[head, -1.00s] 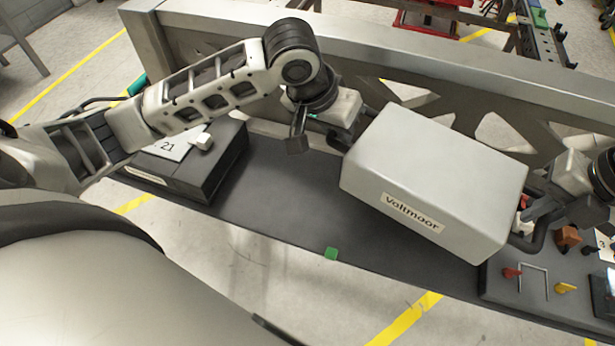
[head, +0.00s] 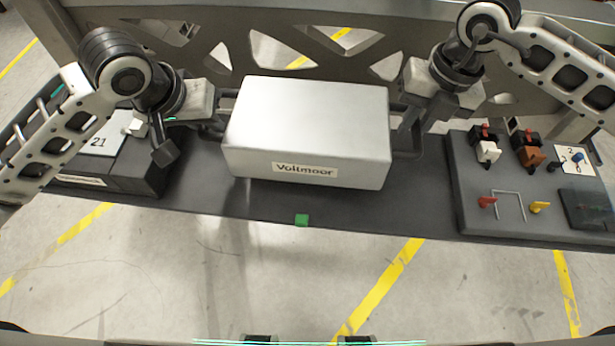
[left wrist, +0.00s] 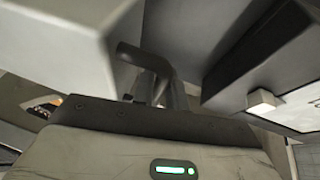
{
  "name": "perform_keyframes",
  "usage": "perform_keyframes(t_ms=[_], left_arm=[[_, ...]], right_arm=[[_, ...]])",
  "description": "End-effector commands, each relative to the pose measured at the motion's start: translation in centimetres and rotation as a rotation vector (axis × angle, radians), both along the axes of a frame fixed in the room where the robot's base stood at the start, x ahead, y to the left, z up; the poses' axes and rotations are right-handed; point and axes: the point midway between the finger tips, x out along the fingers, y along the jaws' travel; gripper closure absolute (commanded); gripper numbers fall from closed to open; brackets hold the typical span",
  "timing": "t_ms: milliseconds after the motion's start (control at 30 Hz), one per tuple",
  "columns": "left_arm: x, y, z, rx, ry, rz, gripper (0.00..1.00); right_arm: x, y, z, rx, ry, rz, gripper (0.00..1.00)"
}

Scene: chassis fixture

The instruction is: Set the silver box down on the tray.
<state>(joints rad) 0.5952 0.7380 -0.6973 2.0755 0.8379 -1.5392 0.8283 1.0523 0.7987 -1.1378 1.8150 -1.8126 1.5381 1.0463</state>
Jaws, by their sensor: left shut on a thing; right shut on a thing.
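The silver box (head: 306,125), labelled "Voltmoor", is in the middle of the head view with a dark handle at each end. My left gripper (head: 216,113) is shut on its left handle, and my right gripper (head: 406,118) is shut on its right handle. The left wrist view shows a pale corner of the box (left wrist: 55,45) and the dark handle (left wrist: 145,57). The long dark tray (head: 255,200) lies beneath the box. The box hides much of it, and I cannot tell whether its underside touches the tray.
A black box marked 21 (head: 128,178) stands at the tray's left end. A grey panel (head: 470,222) with coloured switches and levers is at the right. A metal frame (head: 215,30) runs behind.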

Motion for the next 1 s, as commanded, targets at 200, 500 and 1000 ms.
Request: perform_keyframes(t_ms=[200,500,1000], left_arm=[[0.1,0.1,-0.8,0.0,-0.006,0.002,1.0],[0.1,0.1,-0.8,0.0,-0.006,0.002,1.0],[0.1,0.1,-3.1,0.0,-0.006,0.002,1.0]], right_arm=[[0.1,0.0,-0.8,0.0,-0.005,-0.002,1.0],[0.1,0.0,-0.8,0.0,-0.005,-0.002,1.0],[0.1,0.0,-3.1,0.0,-0.005,-0.002,1.0]])
